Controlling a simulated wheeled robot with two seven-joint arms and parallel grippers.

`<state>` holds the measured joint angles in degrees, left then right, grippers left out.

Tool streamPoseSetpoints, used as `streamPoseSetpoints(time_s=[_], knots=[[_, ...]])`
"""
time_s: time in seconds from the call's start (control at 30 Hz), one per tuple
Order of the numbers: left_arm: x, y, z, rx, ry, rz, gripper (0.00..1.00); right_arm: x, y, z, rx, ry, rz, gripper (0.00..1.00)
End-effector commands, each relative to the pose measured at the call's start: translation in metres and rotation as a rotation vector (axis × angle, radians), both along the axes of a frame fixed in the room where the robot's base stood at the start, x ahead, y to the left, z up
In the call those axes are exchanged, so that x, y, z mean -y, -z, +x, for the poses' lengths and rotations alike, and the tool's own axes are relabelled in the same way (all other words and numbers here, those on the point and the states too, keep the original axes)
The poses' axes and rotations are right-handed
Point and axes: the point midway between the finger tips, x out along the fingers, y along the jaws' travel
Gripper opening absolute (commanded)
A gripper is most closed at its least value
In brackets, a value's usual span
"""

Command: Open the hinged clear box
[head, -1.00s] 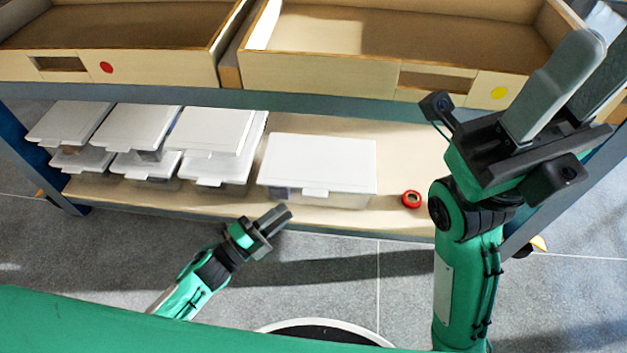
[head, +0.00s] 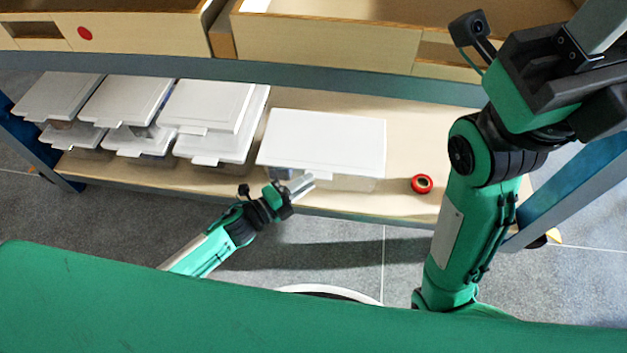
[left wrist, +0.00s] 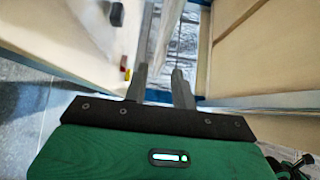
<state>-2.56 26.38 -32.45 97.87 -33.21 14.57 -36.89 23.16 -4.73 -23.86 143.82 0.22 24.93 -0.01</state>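The clear box (head: 350,184) with a white lid (head: 325,140) stands alone on the lower shelf, right of the stacked boxes. Its lid lies flat and closed, with a small tab on the front edge. My left gripper (head: 303,184) is at the front of this box, just below the lid's front edge near the tab. Whether it touches the box I cannot tell. In the left wrist view its two fingers (left wrist: 160,77) stand apart with nothing held between them. My right gripper (head: 605,25) is raised at the upper right, its fingertips cut off by the picture edge.
Several similar lidded boxes (head: 205,105) are stacked at the left of the shelf. A red tape roll (head: 421,184) lies right of the clear box on bare shelf board (head: 425,135). Wooden trays (head: 320,42) stand on the upper shelf, whose grey edge (head: 340,84) passes above the boxes.

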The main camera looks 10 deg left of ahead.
Motion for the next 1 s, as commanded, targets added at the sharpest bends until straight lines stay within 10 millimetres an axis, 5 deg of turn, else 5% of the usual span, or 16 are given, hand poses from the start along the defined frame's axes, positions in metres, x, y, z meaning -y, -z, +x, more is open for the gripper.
streamPoseSetpoints(time_s=[0.2,0.63,0.77,1.0], knots=[[0.017,0.001,0.018,0.001,0.0,0.0,0.26,0.002,0.001,-0.002,0.009,-0.004,0.007,0.36],[0.022,0.0,0.023,0.0,0.0,0.0,0.26,0.003,-0.006,-0.004,0.019,-0.011,0.022,0.36],[0.022,0.0,0.023,0.0,0.0,0.0,0.01,0.003,-0.005,-0.004,0.017,-0.009,0.019,0.36],[0.022,0.0,0.022,0.0,0.0,0.0,0.0,0.003,-0.004,-0.003,0.015,-0.007,0.016,0.36]])
